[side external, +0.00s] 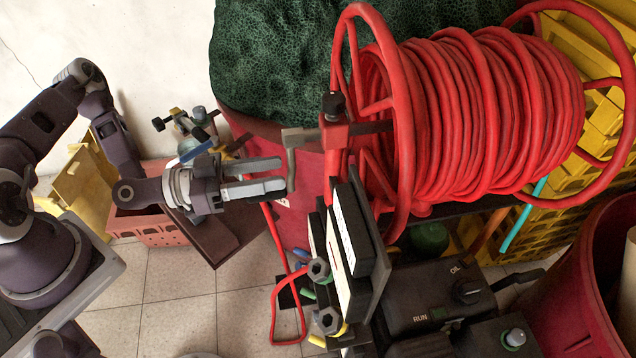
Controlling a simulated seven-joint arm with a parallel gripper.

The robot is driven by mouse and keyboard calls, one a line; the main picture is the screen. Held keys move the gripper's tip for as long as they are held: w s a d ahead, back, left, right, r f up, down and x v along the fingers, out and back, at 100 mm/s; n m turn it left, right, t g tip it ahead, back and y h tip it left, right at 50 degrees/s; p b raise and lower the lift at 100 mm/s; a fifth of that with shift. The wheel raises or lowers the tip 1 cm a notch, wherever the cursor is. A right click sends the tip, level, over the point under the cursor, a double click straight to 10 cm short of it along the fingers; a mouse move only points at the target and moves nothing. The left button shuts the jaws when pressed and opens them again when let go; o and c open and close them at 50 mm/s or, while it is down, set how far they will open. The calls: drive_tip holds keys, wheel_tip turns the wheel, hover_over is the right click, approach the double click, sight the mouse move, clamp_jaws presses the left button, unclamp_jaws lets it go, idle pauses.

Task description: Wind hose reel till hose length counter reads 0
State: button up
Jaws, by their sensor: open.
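The hose reel (352,28) has red round rims and stands on its side axis at the upper right. Red hose (480,115) is wound thickly around its drum. A grey bent crank (300,137) sticks out from the reel's left side, by a red bracket with a black knob (332,105). My gripper (283,174) points right, its two fingers parted, with the tips close to the crank's hanging end. I cannot tell whether they touch it. A dark box with white faces (345,225) stands below the bracket, seen nearly edge-on. No hose length counter reading is legible.
A dark machine panel (425,295) marked RUN and OIL sits below the reel. A red tub (245,125) with green netting stands behind my gripper. Yellow crates (604,110) are at right, an orange crate (150,228) at left. A loose red hose loop (273,315) hangs below.

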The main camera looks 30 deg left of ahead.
drive_tip(key=x, duration=0.7)
clamp_jaws()
idle(1.2)
